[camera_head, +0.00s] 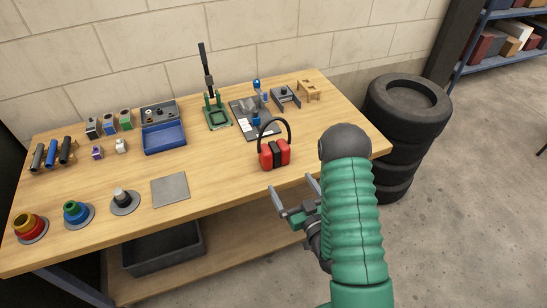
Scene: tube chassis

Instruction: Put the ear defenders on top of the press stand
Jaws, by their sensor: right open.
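The ear defenders (274,154) have red cups and a black headband. They stand upright on the wooden workbench near its front right, with the band arching up. A green stand with a tall black lever (216,112) at the back middle of the bench looks to be the press stand. My right gripper (294,189) is open and empty, in front of the bench edge, just nearer to me than the ear defenders and apart from them. My green right arm comes in from the bottom right. My left gripper is not in view.
A dark tray with small parts (264,130) lies behind the ear defenders. A grey plate (170,189), a blue bin (164,139) and several small parts lie further left. Stacked tyres (408,105) stand right of the bench. Bare wood lies left of the ear defenders.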

